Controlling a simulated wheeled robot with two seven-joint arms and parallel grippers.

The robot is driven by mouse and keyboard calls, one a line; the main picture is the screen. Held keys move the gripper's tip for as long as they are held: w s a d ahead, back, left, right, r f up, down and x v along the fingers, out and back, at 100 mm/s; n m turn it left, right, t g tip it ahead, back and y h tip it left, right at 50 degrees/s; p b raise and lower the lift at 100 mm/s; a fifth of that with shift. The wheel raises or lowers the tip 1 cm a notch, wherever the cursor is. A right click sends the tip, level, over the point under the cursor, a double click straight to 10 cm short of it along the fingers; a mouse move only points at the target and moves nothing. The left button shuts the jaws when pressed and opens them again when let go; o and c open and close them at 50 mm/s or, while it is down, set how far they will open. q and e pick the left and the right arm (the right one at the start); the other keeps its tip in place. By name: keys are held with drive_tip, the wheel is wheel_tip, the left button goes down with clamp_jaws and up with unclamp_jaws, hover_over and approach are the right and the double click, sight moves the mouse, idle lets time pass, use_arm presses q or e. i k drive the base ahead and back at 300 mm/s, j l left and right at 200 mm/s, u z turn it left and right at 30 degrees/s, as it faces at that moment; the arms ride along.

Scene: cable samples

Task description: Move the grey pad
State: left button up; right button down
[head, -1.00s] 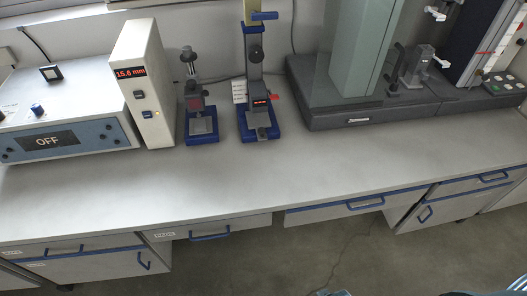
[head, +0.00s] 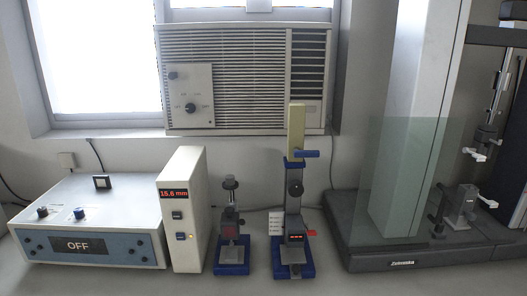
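I cannot pick out a separate grey pad with certainty. The small blue-based stand (head: 230,225) has a grey plate (head: 230,254) low on its front. The taller blue stand (head: 293,215), just right of it, also has a grey plate (head: 292,256) at its base and a red-lit display. Whether either plate is the pad, I cannot tell. Neither of my grippers is in view.
Left stand a control box (head: 80,225) reading OFF and a white upright unit (head: 184,215) reading 15.6 mm. A large dark-based testing machine (head: 395,264) fills the right. An air conditioner (head: 245,80) sits behind. Only a strip of bench shows in front.

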sight(232, 256)
drive_tip(key=i+j, duration=0.15)
drive_tip(key=i, duration=0.3)
drive_tip(key=i+j, duration=0.1)
drive_tip(key=i, duration=0.35)
